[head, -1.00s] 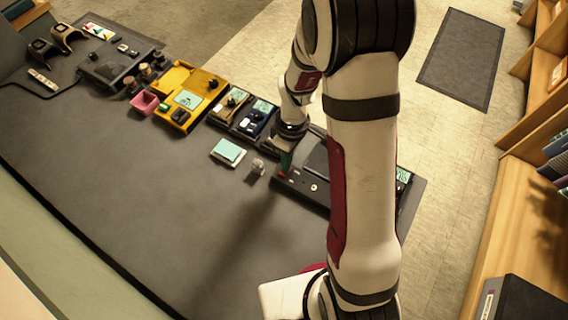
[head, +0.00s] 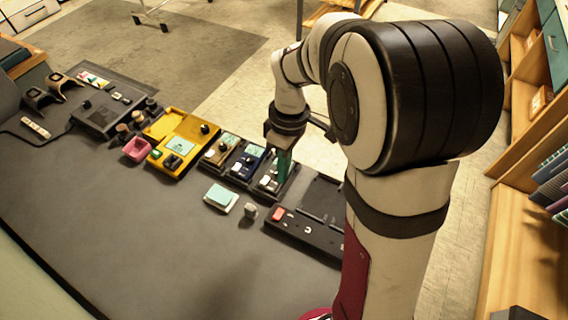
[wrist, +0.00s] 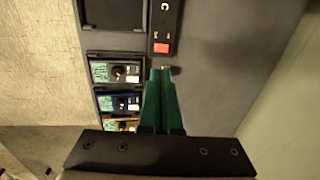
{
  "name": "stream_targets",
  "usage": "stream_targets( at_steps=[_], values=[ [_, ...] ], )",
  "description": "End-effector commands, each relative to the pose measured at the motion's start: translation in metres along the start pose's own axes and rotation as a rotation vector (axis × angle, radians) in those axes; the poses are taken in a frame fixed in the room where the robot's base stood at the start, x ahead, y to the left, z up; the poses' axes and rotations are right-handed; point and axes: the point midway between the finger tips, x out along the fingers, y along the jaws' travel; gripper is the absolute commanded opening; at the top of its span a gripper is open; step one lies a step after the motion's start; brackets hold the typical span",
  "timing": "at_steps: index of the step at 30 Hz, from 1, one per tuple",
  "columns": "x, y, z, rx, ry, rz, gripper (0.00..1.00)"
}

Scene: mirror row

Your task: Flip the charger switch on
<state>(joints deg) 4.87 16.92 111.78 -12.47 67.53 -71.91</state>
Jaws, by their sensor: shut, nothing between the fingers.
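A long dark unit, which I take to be the charger (head: 316,236), lies at the near right end of the row. It has a red switch (head: 278,214) at its left end, which also shows in the wrist view (wrist: 162,47). I cannot tell whether the switch is on or off. My gripper (head: 280,183) points down with green fingers, shut and empty. In the head view it appears over the tray of small devices behind the switch. In the wrist view my fingertips (wrist: 160,72) appear just below the switch, with no clear contact.
A black tray holds small devices (head: 222,149) with screens. Beyond it are a yellow device (head: 182,142) and a pink cup (head: 137,149). A pale pad (head: 221,198) and a small grey knob (head: 250,211) lie in front. The front of the dark table is clear.

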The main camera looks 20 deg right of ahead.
Motion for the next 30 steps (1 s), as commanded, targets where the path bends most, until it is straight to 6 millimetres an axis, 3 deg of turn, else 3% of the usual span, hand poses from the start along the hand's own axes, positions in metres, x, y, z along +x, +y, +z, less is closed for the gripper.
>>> stream_targets(
  at_steps=[6,23,26,30],
  values=[
    [-0.014,0.0,0.0,0.0,0.0,-0.001,0.0],
    [-0.012,-0.014,0.0,0.001,0.0,-0.001,0.0],
    [-0.005,-0.015,0.0,0.0,-0.002,-0.003,0.0],
    [0.019,-0.015,0.001,0.0,-0.003,-0.005,0.0]
  ],
)
